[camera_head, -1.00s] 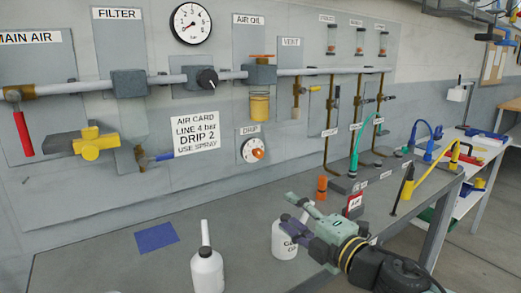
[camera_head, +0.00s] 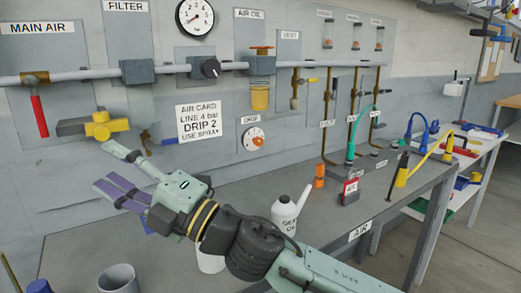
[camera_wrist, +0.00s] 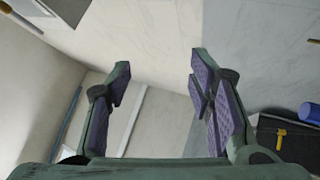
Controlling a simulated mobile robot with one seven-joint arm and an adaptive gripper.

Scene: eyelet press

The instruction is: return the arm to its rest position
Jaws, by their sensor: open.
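My gripper (camera_head: 108,168) is at the left of the head view, raised over the bench in front of the wall panel. It points left and up, with its fingers apart and nothing between them. The wrist view shows the same gripper (camera_wrist: 160,68) open and empty, with purple pads facing a pale wall. My forearm runs from the lower right of the head view to the gripper and hides part of the bench.
Bench items are a white spouted can (camera_head: 286,213), a white container (camera_head: 211,263) partly behind my arm, a grey cup (camera_head: 119,279) and an orange piece (camera_head: 319,175). The yellow valve (camera_head: 103,126) appears near the gripper. Bare bench (camera_head: 245,185) lies right of it.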

